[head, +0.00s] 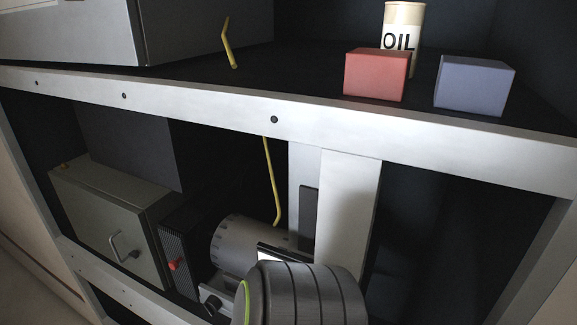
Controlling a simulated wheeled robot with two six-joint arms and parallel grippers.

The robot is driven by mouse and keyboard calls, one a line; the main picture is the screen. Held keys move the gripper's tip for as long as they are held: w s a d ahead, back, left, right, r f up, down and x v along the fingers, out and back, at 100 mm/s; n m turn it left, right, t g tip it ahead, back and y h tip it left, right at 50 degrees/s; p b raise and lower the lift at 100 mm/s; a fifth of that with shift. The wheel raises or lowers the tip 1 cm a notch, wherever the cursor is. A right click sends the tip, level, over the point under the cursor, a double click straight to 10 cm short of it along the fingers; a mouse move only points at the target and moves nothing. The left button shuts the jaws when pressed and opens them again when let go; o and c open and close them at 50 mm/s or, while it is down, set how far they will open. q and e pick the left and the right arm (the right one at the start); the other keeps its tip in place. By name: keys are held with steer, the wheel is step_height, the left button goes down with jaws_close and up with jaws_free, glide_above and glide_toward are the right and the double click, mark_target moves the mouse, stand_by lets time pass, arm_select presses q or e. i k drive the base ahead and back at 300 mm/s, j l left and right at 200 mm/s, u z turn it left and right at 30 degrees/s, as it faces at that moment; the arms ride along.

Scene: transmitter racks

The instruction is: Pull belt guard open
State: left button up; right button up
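A grey box (108,225) with a bar handle (125,248) on its front stands on the lower shelf at left. Its front looks shut. It may be the belt guard, but I cannot be sure. A dark ribbed unit (183,243) with a red knob (175,265) stands beside it, then a grey motor-like cylinder (240,240). A dark ribbed arm part of mine, apparently the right arm's, covers the bottom middle, in front of the cylinder. I cannot make out its fingertips. My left gripper is not in view.
A white shelf edge (200,108) crosses above the lower bay, and a white upright (345,210) stands right of the cylinder. A red block (376,75), a blue block (474,86) and an oil can (404,15) sit on the upper shelf. A thin yellow rod (270,180) hangs below.

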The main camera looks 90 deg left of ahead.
mark_target(173, 243)
steer(key=k+u, duration=0.1)
steer(key=u, duration=2.2)
steer(key=l+u, duration=0.15)
steer(key=u, duration=0.3)
steer(key=l+u, duration=0.1)
steer(key=u, duration=0.3)
steer(key=l+u, duration=0.1)
steer(key=u, duration=0.35)
steer(key=i+l+z, duration=0.1)
steer(key=z, duration=0.25)
